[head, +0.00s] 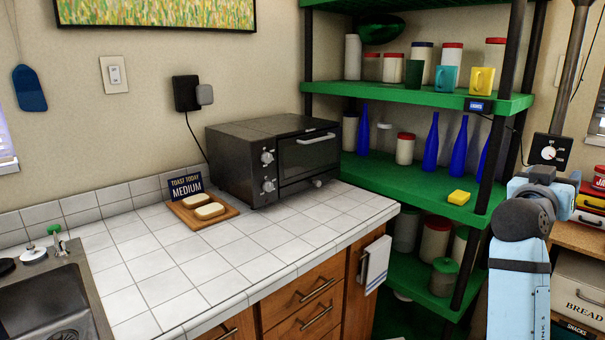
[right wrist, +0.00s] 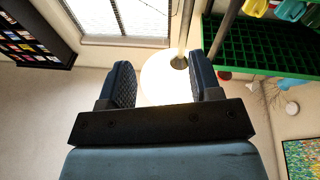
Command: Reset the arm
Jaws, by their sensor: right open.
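My right arm (head: 520,275) is raised at the right edge of the head view, in front of the green shelf unit. It is light blue with dark joints. My right gripper (right wrist: 161,78) shows in the right wrist view with its two dark padded fingers apart and nothing between them. It touches nothing that I can see. Behind the fingers is a bright white round thing, perhaps a lamp. My left arm and left gripper are not in view.
A tiled counter (head: 175,275) holds a black toaster oven (head: 240,140) and bread slices (head: 210,211) on a wooden board. The green shelves (head: 400,178) hold blue bottles, jars and a yellow sponge (head: 459,197). A bread box (head: 578,285) stands at far right.

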